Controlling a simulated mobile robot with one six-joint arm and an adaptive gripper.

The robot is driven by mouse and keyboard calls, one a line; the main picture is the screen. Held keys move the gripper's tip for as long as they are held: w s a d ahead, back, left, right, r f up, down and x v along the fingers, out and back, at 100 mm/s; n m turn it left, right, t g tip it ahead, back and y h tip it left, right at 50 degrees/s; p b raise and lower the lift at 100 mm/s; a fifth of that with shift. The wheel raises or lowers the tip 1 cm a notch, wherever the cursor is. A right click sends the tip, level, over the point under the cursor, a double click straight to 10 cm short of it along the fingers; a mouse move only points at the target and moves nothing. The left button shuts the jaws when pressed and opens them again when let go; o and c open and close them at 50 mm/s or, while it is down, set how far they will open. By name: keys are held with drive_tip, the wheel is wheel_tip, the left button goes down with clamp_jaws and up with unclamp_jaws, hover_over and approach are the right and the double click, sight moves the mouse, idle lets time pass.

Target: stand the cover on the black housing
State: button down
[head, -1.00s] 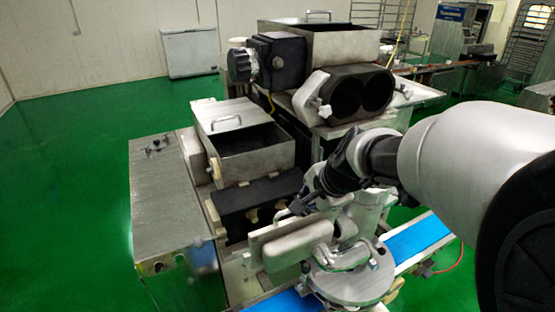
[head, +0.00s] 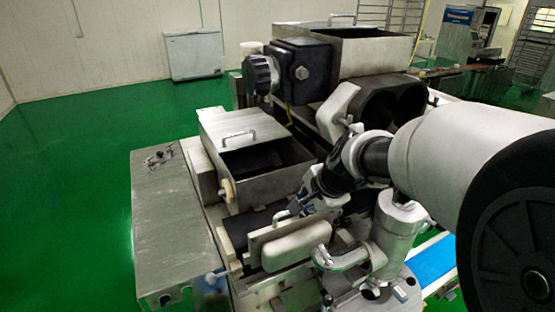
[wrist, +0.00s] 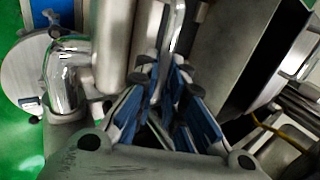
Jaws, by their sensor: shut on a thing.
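The cover (head: 296,246) is a pale plate with a thick, rounded front block. It stands roughly upright, low in the middle of the head view. My gripper (head: 288,213) is at its top edge and shut on it; it also shows in the wrist view (wrist: 161,75), with blue-padded fingers close together. The black housing (head: 254,219) lies just behind the cover, under the front of a steel hopper. The cover and my arm hide much of its front, and I cannot tell whether the cover touches it.
The steel hopper (head: 262,178) rises behind the housing. A black block with two round openings (head: 390,103) stands farther back. A bent chrome pipe (head: 342,259) is close right of the cover. A steel cabinet (head: 172,225) is at left. Green floor is open at far left.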

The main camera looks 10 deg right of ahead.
drive_tip(key=shift+w+a+f, duration=0.15)
drive_tip(key=shift+w+f, duration=0.25)
drive_tip(key=shift+w, duration=0.1)
drive_tip(key=shift+w+r, duration=0.1)
drive_tip(key=shift+r, duration=0.15)
drive_tip(key=shift+p, duration=0.45)
drive_tip(key=shift+f, duration=0.25)
drive_tip(key=shift+f+b, duration=0.7)
drive_tip(key=shift+s, duration=0.2)
idle(0.3)
